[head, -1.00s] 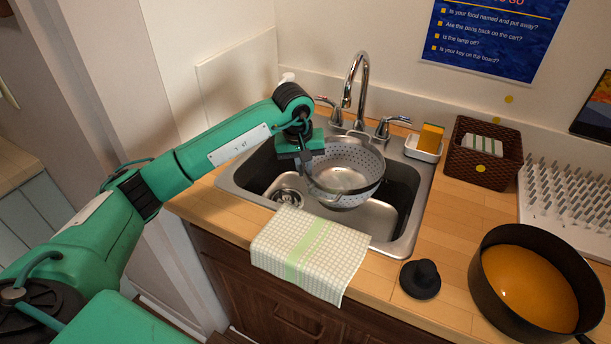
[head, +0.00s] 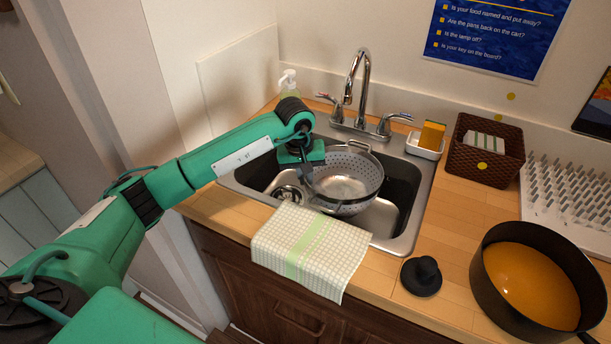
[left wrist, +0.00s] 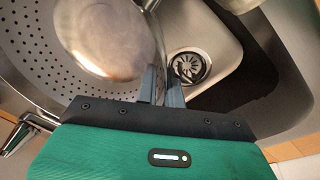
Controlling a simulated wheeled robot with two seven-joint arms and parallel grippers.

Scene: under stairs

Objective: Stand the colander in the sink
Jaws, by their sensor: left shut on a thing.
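The metal colander (head: 349,178) is in the sink (head: 408,217), in its middle to right part, roughly upright. Whether its base touches the sink floor cannot be told. My left gripper (head: 307,181) is at the colander's left side and shut on its rim. In the left wrist view the two fingers (left wrist: 162,85) close on the edge of the colander (left wrist: 85,55), and the sink drain (left wrist: 189,67) shows beside them. My right gripper is in no view.
The faucet (head: 358,88) stands behind the sink. A checked towel (head: 312,247) hangs over the front edge. To the right are a sponge holder (head: 425,146), a wicker basket (head: 484,158), a black stopper (head: 421,277) and a pot of orange liquid (head: 532,281). A soap bottle (head: 289,85) stands behind my arm.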

